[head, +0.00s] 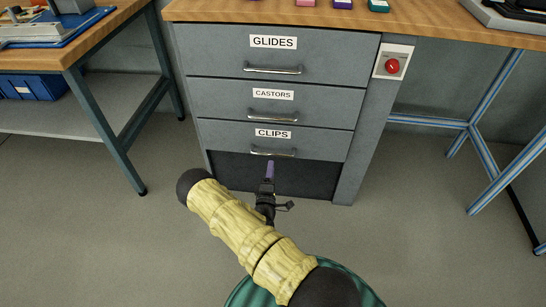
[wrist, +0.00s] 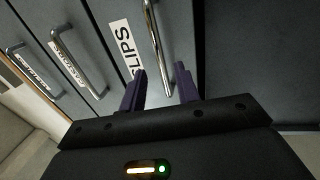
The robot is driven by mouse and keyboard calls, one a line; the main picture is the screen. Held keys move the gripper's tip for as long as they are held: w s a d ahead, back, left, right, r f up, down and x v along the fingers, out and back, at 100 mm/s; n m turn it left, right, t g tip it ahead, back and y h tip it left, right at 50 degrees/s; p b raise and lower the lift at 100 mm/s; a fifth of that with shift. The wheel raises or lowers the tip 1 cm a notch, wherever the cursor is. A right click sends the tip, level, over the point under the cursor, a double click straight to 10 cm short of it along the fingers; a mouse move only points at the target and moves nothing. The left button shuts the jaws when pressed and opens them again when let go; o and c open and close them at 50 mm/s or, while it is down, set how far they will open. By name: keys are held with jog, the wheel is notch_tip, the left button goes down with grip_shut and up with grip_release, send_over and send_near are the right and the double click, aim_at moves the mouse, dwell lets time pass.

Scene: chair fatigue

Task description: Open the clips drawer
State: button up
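The clips drawer (head: 318,142) is the lowest of the labelled drawers in the grey cabinet, and its front looks flush with the drawers above. Its metal bar handle (head: 273,153) lies just below the CLIPS label (head: 273,133). In the wrist view the handle (wrist: 158,45) stands ahead of my fingers, running up the picture, with the label (wrist: 125,48) to its left. My gripper (head: 270,170) is just below and in front of the handle.
The GLIDES drawer (head: 330,55) and CASTORS drawer (head: 325,103) sit above. A red button (head: 392,66) is on the cabinet's right. A bench with a shelf (head: 130,92) stands left, and blue-grey table legs (head: 485,150) stand right. The floor (head: 110,245) around is clear.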

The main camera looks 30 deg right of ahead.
aim_at(273, 154)
jog(key=b+x, duration=0.1)
jog(key=x, duration=0.6)
jog(key=shift+w+b, duration=0.2)
jog(key=shift+b, duration=0.15)
jog(key=shift+d, duration=0.1)
jog(key=shift+s, duration=0.1)
grip_shut()
